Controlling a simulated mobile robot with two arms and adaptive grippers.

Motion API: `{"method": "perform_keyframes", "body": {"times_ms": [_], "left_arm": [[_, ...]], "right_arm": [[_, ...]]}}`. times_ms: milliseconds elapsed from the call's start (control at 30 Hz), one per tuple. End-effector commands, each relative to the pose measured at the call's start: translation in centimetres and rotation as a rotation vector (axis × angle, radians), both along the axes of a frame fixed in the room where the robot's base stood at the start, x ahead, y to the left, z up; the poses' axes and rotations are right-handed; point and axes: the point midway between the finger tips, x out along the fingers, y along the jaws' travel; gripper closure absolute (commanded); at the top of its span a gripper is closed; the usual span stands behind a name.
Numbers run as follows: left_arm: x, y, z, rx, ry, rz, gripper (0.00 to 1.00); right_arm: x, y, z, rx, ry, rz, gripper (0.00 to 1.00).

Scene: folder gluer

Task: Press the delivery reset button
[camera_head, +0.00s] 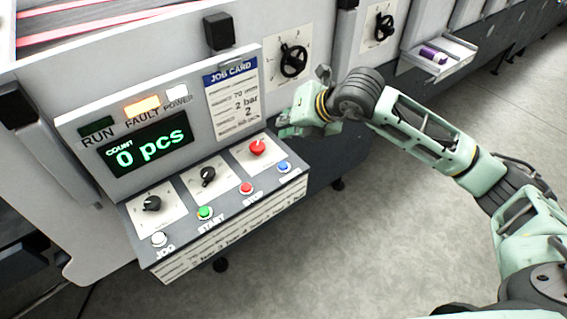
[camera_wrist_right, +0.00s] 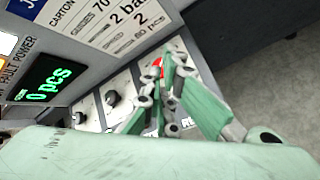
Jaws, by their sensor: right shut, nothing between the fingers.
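The control panel (camera_head: 220,192) has a row of buttons along its front edge. A blue button (camera_head: 283,167) sits at the right end; its label is not legible in the head view. I take it as the reset button. My right gripper (camera_head: 288,128) is shut and empty, above and behind the right end of the panel, apart from the blue button. In the right wrist view the shut fingers (camera_wrist_right: 166,100) point at the panel and partly cover the red knob (camera_wrist_right: 158,66). The blue button cannot be made out there. My left gripper is not in view.
The panel also has a white JOG button (camera_head: 159,239), green START button (camera_head: 205,213), red STOP button (camera_head: 246,188) and black dials. The display (camera_head: 148,143) reads 0 pcs, with the FAULT lamp (camera_head: 141,107) lit orange. Floor at right is clear.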

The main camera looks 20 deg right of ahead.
Motion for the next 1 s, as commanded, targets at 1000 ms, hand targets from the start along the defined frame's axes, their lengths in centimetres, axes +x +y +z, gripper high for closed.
{"method": "perform_keyframes", "body": {"times_ms": [1000], "left_arm": [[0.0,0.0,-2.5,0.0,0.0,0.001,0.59]], "right_arm": [[0.2,-0.7,-6.9,-0.021,0.001,-0.016,1.0]]}}
